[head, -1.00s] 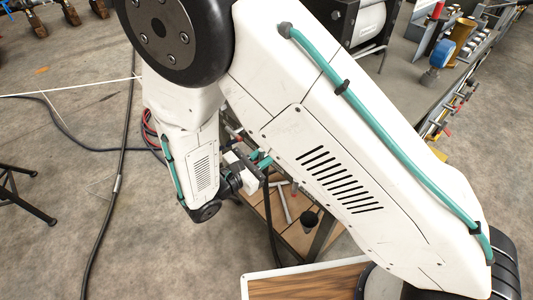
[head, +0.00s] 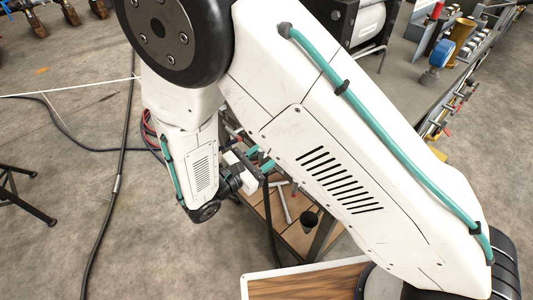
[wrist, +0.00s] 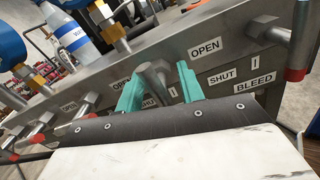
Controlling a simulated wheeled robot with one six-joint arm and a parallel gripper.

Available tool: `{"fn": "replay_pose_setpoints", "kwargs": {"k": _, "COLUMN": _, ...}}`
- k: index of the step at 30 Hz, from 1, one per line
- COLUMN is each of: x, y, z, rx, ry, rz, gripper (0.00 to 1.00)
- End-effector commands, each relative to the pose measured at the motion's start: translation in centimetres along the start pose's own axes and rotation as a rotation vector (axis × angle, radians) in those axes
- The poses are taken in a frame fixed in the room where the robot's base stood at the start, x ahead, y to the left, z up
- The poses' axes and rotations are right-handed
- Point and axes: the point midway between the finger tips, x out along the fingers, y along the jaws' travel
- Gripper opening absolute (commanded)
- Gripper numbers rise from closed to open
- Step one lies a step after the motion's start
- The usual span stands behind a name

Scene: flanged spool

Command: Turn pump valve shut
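In the wrist view, my gripper (wrist: 160,75) is open, with its two teal fingers spread. A grey metal valve handle (wrist: 152,77) shows between the fingers; I cannot tell whether they touch it. Its far end and part of the label below it are hidden by my gripper. OPEN (wrist: 205,46) and SHUT (wrist: 221,75) labels sit right of it, and a BLEED label (wrist: 254,88) lies lower right. No pump label is readable. In the head view my gripper (head: 261,158) is small, beside the bench, partly behind my arm.
Another valve handle (wrist: 272,30) sits to the right, near a red-tipped bar (wrist: 298,60). More valve handles (wrist: 42,120) line the panel at left. A bottle (wrist: 73,33) and blue gauges stand behind. In the head view, a wooden shelf (head: 292,235) holds a dark cup (head: 309,219).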

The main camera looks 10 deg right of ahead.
Motion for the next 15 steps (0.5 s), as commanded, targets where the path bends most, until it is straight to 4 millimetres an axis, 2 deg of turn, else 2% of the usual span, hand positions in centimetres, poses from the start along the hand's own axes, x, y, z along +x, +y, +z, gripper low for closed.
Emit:
{"fn": "replay_pose_setpoints", "kwargs": {"k": 5, "x": -2.1, "y": 0.1, "z": 0.0, "rx": 0.002, "ry": 0.001, "rz": 0.004, "gripper": 0.38}}
{"fn": "replay_pose_setpoints", "kwargs": {"k": 12, "x": -6.1, "y": 0.0, "z": 0.0, "rx": 0.000, "ry": 0.001, "rz": 0.003, "gripper": 0.38}}
{"fn": "replay_pose_setpoints", "kwargs": {"k": 15, "x": -7.1, "y": 0.0, "z": 0.0, "rx": 0.001, "ry": 0.000, "rz": 0.002, "gripper": 0.38}}
